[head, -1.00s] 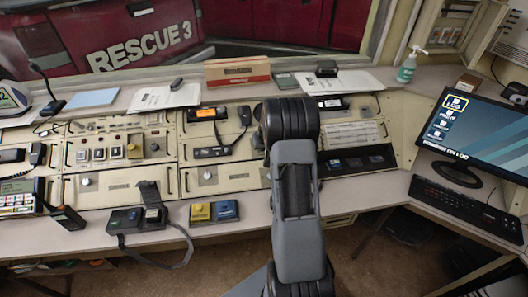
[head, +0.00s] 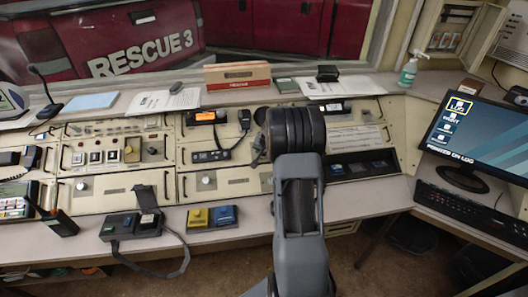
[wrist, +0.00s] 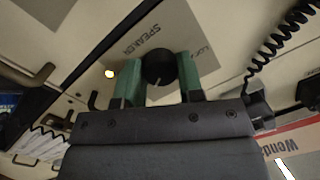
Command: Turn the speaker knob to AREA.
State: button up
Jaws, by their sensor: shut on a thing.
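The speaker knob (wrist: 158,67) is a round black knob on a grey label plate (wrist: 207,35) in the wrist view. The plate's large lettering reads roughly SPEAKER, tilted in the picture. A short pale mark on the knob points towards the bottom of the picture. My gripper (wrist: 160,75) has one green finger on each side of the knob and is shut on it. Smaller lettering beside the right finger is partly covered and hard to read; I cannot make out AREA. In the head view my arm hides the knob and the fingertips.
A black coiled cord (wrist: 275,45) hangs right of the gripper in the wrist view. In the head view a radio with an orange display (head: 206,117) and a handset (head: 244,118) sit left of my arm. A monitor (head: 462,135) and keyboard (head: 462,205) stand at right.

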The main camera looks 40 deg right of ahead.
jog(key=shift+d, duration=0.1)
jog(key=o, duration=0.9)
jog(key=shift+r, duration=0.1)
jog(key=v, duration=1.3)
jog(key=shift+s+r, duration=0.2)
jog(key=shift+r, duration=0.1)
